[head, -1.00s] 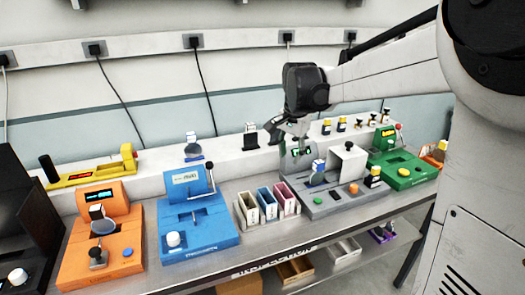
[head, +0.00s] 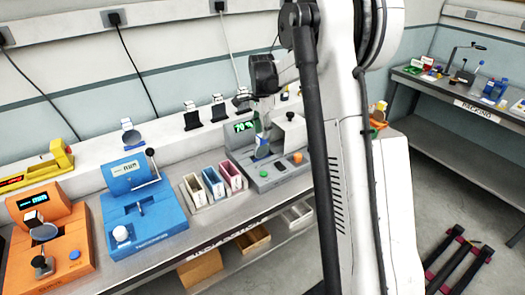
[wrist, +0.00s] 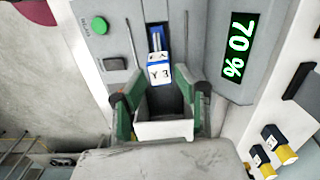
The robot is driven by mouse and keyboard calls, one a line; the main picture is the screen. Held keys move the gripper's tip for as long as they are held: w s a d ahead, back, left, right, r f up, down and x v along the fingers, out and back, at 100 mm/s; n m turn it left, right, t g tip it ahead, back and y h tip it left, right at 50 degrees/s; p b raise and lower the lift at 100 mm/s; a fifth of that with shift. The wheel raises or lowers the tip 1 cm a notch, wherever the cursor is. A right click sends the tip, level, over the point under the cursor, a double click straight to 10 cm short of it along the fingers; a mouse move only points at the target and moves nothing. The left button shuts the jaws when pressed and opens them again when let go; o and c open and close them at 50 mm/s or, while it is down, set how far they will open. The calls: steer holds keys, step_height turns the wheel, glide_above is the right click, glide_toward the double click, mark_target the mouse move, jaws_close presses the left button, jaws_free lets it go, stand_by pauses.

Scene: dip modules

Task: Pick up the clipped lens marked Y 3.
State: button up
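The clipped lens marked Y 3 (wrist: 158,68) stands in the grey station (wrist: 100,60); its white label with a blue band faces the wrist camera. In the head view its blue lens (head: 262,150) shows just below my gripper (head: 264,130). In the wrist view my gripper (wrist: 155,95) has its green-padded fingers spread apart, one on each side below the label. No contact with the clip is visible. A pale box-shaped part lies between the fingers; I cannot tell what it is.
The station's green display (wrist: 236,50) reads 70 %. Two yellow-and-black clipped pieces (wrist: 272,136) stand at lower right in the wrist view. Small bins (head: 213,183), a blue station (head: 145,215) and an orange station (head: 50,250) stand to the left.

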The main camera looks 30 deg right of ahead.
mark_target(262, 158)
steer(key=shift+f+p, duration=0.35)
steer(key=shift+f, duration=4.4)
jaws_close()
